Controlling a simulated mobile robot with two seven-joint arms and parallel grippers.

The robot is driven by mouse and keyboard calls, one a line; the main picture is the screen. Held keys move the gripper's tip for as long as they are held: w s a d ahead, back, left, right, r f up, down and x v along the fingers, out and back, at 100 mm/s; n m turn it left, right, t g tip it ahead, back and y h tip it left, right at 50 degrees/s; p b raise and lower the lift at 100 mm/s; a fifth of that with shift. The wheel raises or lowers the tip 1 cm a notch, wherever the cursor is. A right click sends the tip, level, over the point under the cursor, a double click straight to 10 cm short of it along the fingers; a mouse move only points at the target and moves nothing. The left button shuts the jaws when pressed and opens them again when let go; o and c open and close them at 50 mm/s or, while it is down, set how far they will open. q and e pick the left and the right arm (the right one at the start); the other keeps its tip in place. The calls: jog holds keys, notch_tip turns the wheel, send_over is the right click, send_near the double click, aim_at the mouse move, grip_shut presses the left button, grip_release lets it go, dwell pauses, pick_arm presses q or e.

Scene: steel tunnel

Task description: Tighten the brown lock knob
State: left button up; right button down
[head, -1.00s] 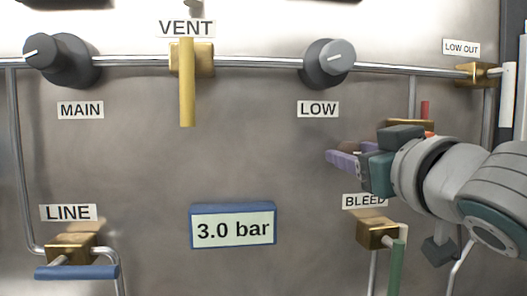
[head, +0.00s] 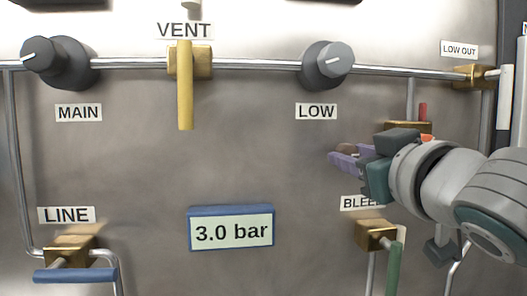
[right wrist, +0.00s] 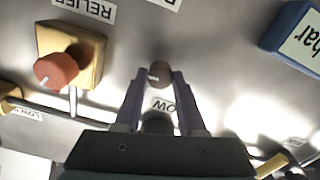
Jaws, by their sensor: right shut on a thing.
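The brown lock knob (right wrist: 160,74) is a small round knob with a pale mark on its face. In the right wrist view it sits between the tips of my right gripper (right wrist: 158,80), whose purple fingers are shut on its sides. In the head view the right gripper (head: 343,158) reaches in from the right, below the LOW label, and only a bit of the brown knob (head: 347,148) shows above its fingers. My left gripper is not in view.
The grey LOW knob (head: 328,65) is above the gripper. The orange RELIEF knob (right wrist: 57,70) on its brass block stands nearby. The BLEED valve (head: 376,236) with a green handle is below. A display (head: 231,229) reads 3.0 bar. The panel to the gripper's left is clear.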

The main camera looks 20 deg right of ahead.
jog(key=n+p, duration=0.2)
jog(key=n, duration=0.2)
jog(key=shift+r, duration=0.15)
jog(key=n+p, duration=0.3)
jog(key=n, duration=0.1)
jog(key=shift+n, duration=0.3)
jog(key=n+p, duration=0.2)
jog(key=n, duration=0.5)
jog(key=n+p, duration=0.1)
jog(key=shift+f+n, duration=0.2)
jog(key=shift+n, duration=0.2)
jog(key=shift+p, duration=0.3)
jog(key=c, duration=0.5)
grip_release()
jog(key=shift+s+a, duration=0.1)
